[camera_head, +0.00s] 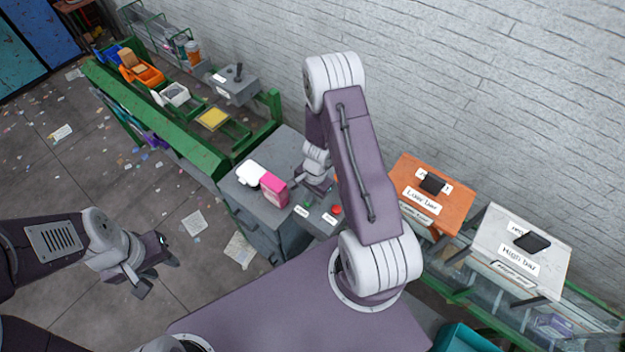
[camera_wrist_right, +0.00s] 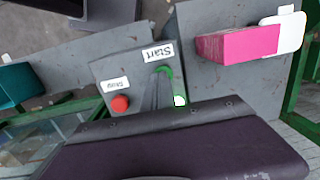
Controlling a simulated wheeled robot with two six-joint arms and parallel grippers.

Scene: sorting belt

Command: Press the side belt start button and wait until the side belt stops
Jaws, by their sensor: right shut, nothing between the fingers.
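The green start button (camera_head: 308,203) sits on a grey control box with a white label; it also shows in the right wrist view (camera_wrist_right: 163,71) beside the "Start" label. The red stop button (camera_head: 336,209) is to its right, and it shows in the right wrist view too (camera_wrist_right: 120,103). My right gripper (camera_head: 322,190) is shut and empty, close above the control box near the start button. Contact with the button cannot be told. My left gripper (camera_head: 157,278) is open and empty over the floor at the left.
A pink box (camera_head: 273,189) and a white item (camera_head: 250,173) stand left of the buttons. A green-framed belt (camera_head: 190,150) with trays lies behind. An orange box (camera_head: 432,196) and a white box (camera_head: 520,252) stand at right. Papers litter the floor.

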